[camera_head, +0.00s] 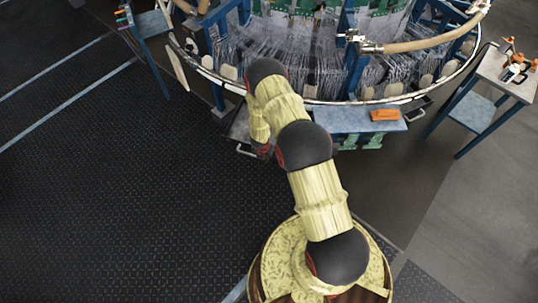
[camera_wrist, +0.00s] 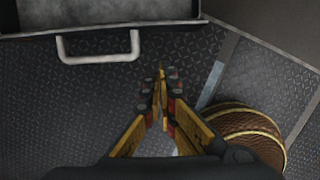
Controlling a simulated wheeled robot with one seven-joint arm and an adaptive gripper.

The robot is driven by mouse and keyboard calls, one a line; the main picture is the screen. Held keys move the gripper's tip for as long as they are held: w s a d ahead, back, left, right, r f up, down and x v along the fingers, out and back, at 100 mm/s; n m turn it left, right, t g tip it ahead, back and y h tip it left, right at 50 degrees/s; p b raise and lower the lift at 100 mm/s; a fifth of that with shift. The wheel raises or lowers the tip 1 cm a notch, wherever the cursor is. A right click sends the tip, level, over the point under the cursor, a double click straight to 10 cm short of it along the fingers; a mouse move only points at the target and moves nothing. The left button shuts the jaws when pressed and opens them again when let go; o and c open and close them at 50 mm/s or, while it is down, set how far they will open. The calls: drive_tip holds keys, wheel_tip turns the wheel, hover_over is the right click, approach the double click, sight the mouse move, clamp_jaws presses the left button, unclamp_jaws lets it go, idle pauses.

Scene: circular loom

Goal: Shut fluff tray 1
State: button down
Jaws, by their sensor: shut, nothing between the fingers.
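A dark grey metal tray (camera_head: 238,128) sticks out from under the loom's rim, left of my arm in the head view. Its pale bar handle (camera_head: 245,151) faces outward. In the wrist view the tray's front edge (camera_wrist: 30,35) and the U-shaped handle (camera_wrist: 98,58) are at the upper left. I cannot read a number on it. My gripper (camera_wrist: 162,80) is shut and empty, just right of and below the handle in the wrist view, apart from it. In the head view my arm mostly hides the gripper.
Another tray handle (camera_head: 416,115) shows under the rim at the right. A blue-legged shelf (camera_head: 350,125) carries an orange block (camera_head: 384,115). A side table (camera_head: 492,75) holds tools at the right. The dark floor (camera_head: 130,190) at the left is clear.

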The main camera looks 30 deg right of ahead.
drive_tip(key=w+d+f, duration=0.3)
drive_tip(key=d+f, duration=0.1)
drive_tip(key=f, duration=0.1)
drive_tip(key=shift+w+f+b, duration=0.2)
drive_tip(key=shift+w+b, duration=0.1)
drive_tip(key=shift+b, duration=0.05)
idle(0.4)
